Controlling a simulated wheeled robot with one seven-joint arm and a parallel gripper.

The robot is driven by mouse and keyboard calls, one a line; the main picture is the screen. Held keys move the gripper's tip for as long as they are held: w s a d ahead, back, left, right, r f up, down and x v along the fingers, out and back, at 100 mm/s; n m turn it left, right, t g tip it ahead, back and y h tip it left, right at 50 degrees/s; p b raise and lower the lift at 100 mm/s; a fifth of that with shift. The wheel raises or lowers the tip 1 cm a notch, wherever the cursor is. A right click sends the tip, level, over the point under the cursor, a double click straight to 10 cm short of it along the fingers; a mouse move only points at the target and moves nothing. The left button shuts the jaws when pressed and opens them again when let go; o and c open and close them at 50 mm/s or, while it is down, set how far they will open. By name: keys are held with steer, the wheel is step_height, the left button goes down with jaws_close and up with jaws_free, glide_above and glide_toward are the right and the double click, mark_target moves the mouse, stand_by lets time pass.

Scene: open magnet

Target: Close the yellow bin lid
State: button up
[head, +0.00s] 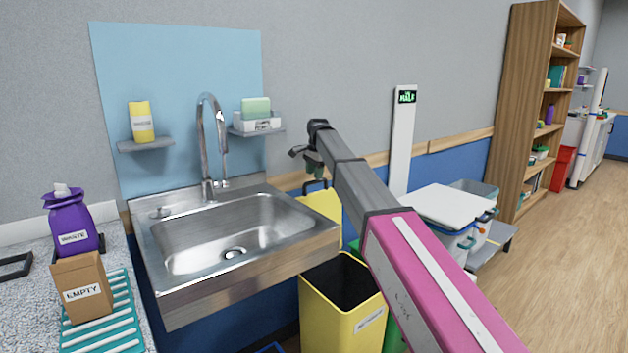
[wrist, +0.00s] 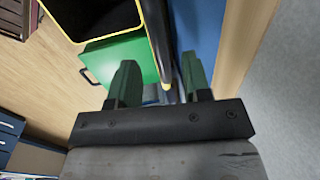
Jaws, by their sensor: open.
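The yellow bin (head: 340,305) stands on the floor right of the sink, its dark inside open to view. Its yellow lid (head: 326,212) is raised, standing up behind the opening near the wall. My gripper (head: 314,170) is just above the lid's top edge, pointing down. In the wrist view the lid shows edge-on as a thin yellow strip (wrist: 156,45), running down between the two green fingers of my gripper (wrist: 160,74). The fingers are apart. I cannot tell whether either one touches the lid. My arm hides part of the bin's right side.
A green bin (wrist: 120,57) stands beside the yellow one. The steel sink (head: 235,240) is close on the left, the wall (head: 330,60) close behind. White-lidded containers (head: 450,208) stand on the right. Open wooden floor (head: 560,240) lies at far right.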

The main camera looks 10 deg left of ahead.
steer(key=shift+w+a+f, duration=0.15)
steer(key=shift+f, duration=1.45)
